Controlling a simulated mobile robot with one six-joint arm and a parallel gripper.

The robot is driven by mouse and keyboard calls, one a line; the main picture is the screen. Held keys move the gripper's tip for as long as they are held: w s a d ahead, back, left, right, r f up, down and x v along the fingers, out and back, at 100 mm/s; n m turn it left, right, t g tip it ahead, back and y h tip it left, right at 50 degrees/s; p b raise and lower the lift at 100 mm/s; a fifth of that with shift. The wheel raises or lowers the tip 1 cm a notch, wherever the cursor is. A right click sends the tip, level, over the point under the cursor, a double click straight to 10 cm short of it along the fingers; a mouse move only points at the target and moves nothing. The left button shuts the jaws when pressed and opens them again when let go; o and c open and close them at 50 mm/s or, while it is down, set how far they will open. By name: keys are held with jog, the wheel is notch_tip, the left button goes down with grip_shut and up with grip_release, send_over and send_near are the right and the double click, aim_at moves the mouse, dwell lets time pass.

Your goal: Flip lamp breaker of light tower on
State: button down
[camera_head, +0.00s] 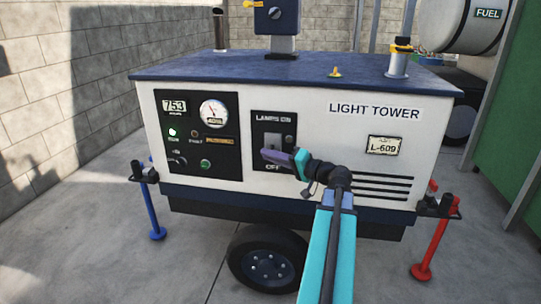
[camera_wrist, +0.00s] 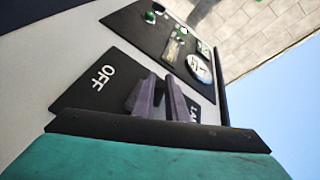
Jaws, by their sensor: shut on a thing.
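The light tower (camera_head: 300,100) is a white cabinet with a dark blue top, in front of me in the head view. Its lamp breaker (camera_head: 272,139) is a grey switch on a black panel, marked LAMPS ON above and OFF below. My gripper (camera_head: 268,156) reaches the lower part of the breaker, close to the OFF mark, and is shut on its lever. In the wrist view the two purple fingers of my gripper (camera_wrist: 162,98) stand a small gap apart over the black breaker panel (camera_wrist: 90,95). The lever itself is mostly hidden by the fingers.
A gauge panel (camera_head: 199,165) with a lit green light is left of the breaker. Red (camera_head: 427,232) and blue (camera_head: 151,212) outrigger legs stand at the sides, with a wheel (camera_head: 267,259) below. A fuel tank (camera_head: 470,24) and green wall (camera_head: 510,130) are at right.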

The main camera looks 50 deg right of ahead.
aim_at(272, 145)
jog(key=shift+r+m+p, duration=0.3)
jog(key=shift+p, duration=0.35)
jog(key=r+m+g+p, duration=0.1)
jog(key=p, duration=0.3)
jog(key=m+p, duration=0.2)
jog(key=p, duration=0.3)
jog(key=shift+s+r+m+g, duration=0.1)
jog(key=shift+r+m+g, duration=0.2)
jog(key=shift+r+g, duration=0.1)
jog(key=r+m+g+p, duration=0.1)
jog(key=m+p, duration=0.1)
jog(key=p, duration=0.3)
jog(key=m+g+y+p, duration=0.1)
jog(key=p, duration=0.5)
jog(key=shift+d+r+m, duration=0.2)
jog(key=shift+r+m, duration=0.15)
jog(key=shift+m, duration=0.05)
jog(key=shift+f+m+y+p, duration=0.1)
jog(key=shift+m+y+p, duration=0.2)
jog(key=shift+p, duration=0.35)
jog(key=c, duration=2)
grip_release()
jog(key=shift+c, duration=0.2)
